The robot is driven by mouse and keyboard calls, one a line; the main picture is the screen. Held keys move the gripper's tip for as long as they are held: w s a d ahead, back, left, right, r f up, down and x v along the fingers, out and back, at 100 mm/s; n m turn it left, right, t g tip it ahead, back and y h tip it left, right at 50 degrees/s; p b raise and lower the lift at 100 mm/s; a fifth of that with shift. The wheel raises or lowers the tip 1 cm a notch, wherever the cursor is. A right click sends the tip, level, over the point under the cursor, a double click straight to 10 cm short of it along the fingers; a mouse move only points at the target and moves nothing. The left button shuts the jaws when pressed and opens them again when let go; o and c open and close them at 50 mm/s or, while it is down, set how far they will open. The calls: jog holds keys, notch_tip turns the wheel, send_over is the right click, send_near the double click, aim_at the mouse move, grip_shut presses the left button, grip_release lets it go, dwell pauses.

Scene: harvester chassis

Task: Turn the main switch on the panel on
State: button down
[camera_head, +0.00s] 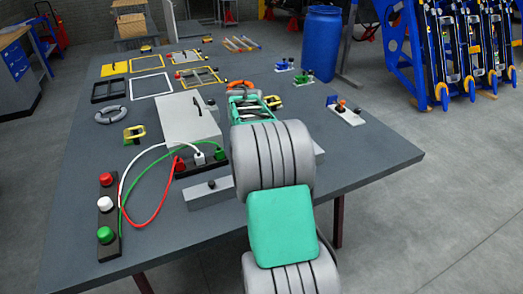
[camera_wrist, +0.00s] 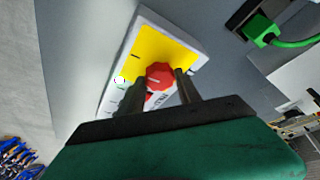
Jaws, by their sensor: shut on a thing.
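The main switch is a red knob (camera_wrist: 159,76) on a panel (camera_wrist: 190,50) with a yellow face and a white edge, seen in the wrist view. A pale mark shows on the knob's face, and dark lettering partly shows beside it. My gripper (camera_wrist: 160,82) has one dark finger on each side of the knob and is shut on it. The lower part of the knob and panel is hidden by the fingers and the green gripper body. In the head view my arm hides the switch and the gripper's fingertips.
A grey table (camera_head: 360,170) carries a white box (camera_head: 188,120), a strip with red, white and green plugs (camera_head: 105,205), and looping cables (camera_head: 150,150). A blue barrel (camera_head: 321,45) stands behind.

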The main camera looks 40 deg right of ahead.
jog(key=c, duration=0.8)
grip_release()
jog(key=shift+c, duration=0.2)
jog(key=v, duration=0.7)
jog(key=shift+a+r+b, duration=0.15)
jog(key=shift+r+b, duration=0.2)
jog(key=shift+b, duration=0.05)
